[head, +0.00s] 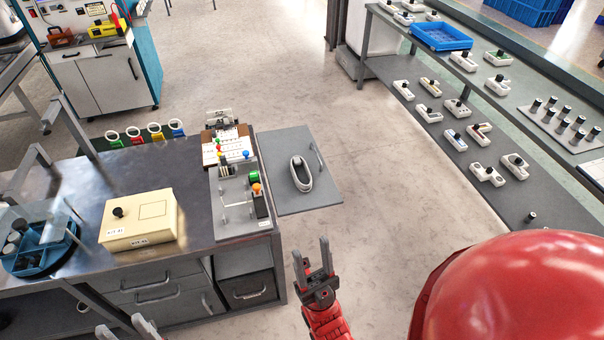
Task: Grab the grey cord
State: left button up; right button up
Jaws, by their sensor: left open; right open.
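A pale grey cord (301,174) lies coiled in a narrow oval loop on a flat grey panel (323,190) at the right end of the workbench. My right gripper (312,254) is open and empty, below the panel in the picture, its fingers pointing up toward it. It is apart from the cord. My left gripper (126,327) shows only as fingertips at the bottom left edge, in front of the bench drawers. It is open and far from the cord; the rest of it is out of the picture.
A test board (238,200) with coloured buttons stands left of the panel. A cream box (141,220) and a blue round tray (42,262) sit further left on the bench. Shelves with several small devices (455,108) run along the right. Open floor (390,200) lies between.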

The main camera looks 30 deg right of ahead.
aim_at(297, 160)
jog(key=i+l+u, duration=0.2)
jog(key=l+u, duration=0.25)
jog(key=l, duration=1.15)
jog(key=l+u, duration=0.4)
jog(key=l, duration=1.15)
jog(key=k, duration=0.05)
